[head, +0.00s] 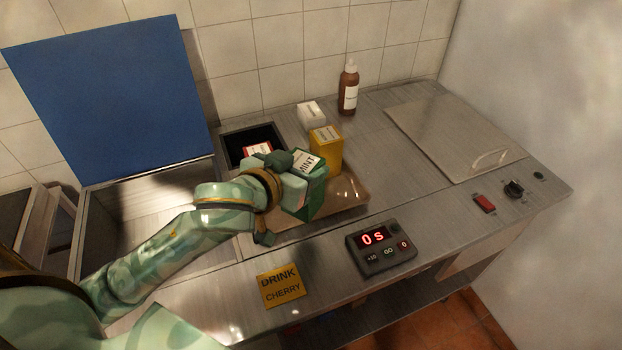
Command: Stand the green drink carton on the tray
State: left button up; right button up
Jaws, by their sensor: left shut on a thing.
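The green drink carton (316,197) has a white label with dark lettering, of which "INT" can be read. My left gripper (290,187) is shut on it and holds it over the brown tray (349,194). The carton looks tilted, and I cannot tell whether its base touches the tray. My gripper hides part of the carton and the tray's left side. A yellow carton (327,147) stands upright at the tray's back edge. My right gripper is not in view.
A red carton (257,149) sits in a dark bin behind my gripper. A white carton (311,115) and brown bottle (348,88) stand farther back. A timer (381,247) reading "0 s" and a yellow "DRINK CHERRY" card (281,285) lie in front. A closed grill lid (455,133) is at right.

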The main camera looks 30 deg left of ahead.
pick_arm(q)
jog(key=shift+m+h, duration=0.8)
jog(key=r+p, duration=0.4)
jog(key=p, duration=0.1)
jog(key=shift+w+a+r, duration=0.15)
jog(key=shift+a+r, duration=0.05)
jog(key=shift+a, duration=0.05)
jog(key=r+m+h+p, duration=0.1)
jog(key=p, duration=0.1)
jog(key=s+h+p, duration=0.1)
jog(key=p, duration=0.1)
jog(key=shift+s+a+r+m+g+p, duration=0.1)
jog(key=shift+a+r+m+g+p, duration=0.25)
jog(key=shift+a+r+m+g, duration=0.05)
jog(key=s+d+f+m+g+h+p, duration=0.1)
jog(key=s+f+m+g+h+p, duration=0.15)
jog(key=s+m+h, duration=0.2)
jog(key=shift+n, duration=0.25)
jog(key=w+f, duration=0.1)
jog(key=w, duration=0.1)
jog(key=w+f, duration=0.1)
jog(key=w, duration=0.1)
jog(key=w+f+p, duration=0.1)
jog(key=w, duration=0.2)
jog(key=shift+a, duration=0.4)
jog(key=w+f+b, duration=0.4)
jog(key=w+f, duration=0.1)
jog(key=f, duration=0.4)
jog(key=shift+w+a+f, duration=0.2)
jog(key=shift+w+a, duration=0.15)
